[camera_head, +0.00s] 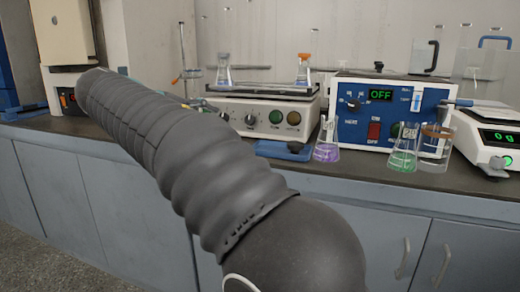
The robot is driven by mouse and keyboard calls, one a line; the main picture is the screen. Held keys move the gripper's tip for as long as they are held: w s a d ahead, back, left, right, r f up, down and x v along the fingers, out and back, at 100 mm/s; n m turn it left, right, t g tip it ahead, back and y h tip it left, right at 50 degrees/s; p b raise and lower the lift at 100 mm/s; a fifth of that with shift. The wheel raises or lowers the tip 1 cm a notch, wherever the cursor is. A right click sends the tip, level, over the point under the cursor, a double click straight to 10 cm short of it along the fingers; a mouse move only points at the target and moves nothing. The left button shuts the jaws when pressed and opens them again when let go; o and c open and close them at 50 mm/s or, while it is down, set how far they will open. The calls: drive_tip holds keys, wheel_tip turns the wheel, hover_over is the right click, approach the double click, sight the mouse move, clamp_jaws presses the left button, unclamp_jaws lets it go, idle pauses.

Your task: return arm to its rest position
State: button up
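My arm, in a dark ribbed sleeve, reaches from the bottom right of the head view up to the upper left, across the bench front. Its far end is over the left part of the bench. My gripper cannot be made out; it is beyond or behind the sleeve. Whether it holds anything does not show.
The dark bench top (345,172) holds a blue control box (352,129) reading OFF, a purple-filled flask (327,147), a green-filled flask (403,156), a beaker (436,150) and a balance (488,133) reading 0 g. Two flasks stand on the shaker. Grey cabinets (466,262) are below.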

drive_tip(key=a+f+n+g+y, duration=0.1)
drive_tip(key=a+f+n+y, duration=0.15)
drive_tip(key=f, duration=0.85)
drive_tip(key=s+d+f+m+g+y, duration=0.1)
drive_tip(key=s+d+f+g+y, duration=0.25)
drive_tip(key=s+f, duration=0.2)
drive_tip(key=s+d+f+m+p, duration=0.1)
drive_tip(key=s+d+f+m, duration=0.1)
drive_tip(key=s+d, duration=0.5)
drive_tip(key=s+d+f+m+y+p, duration=0.1)
drive_tip(key=s+d+f+m, duration=0.2)
drive_tip(key=s+d+m, duration=0.2)
drive_tip(key=s+d+f+m+y+p, duration=0.1)
drive_tip(key=s+d+f+m, duration=0.2)
drive_tip(key=s+d, duration=0.8)
drive_tip(key=d+m, duration=0.1)
drive_tip(key=d, duration=0.3)
drive_tip(key=shift+s+d, duration=0.15)
drive_tip(key=shift+d, duration=0.05)
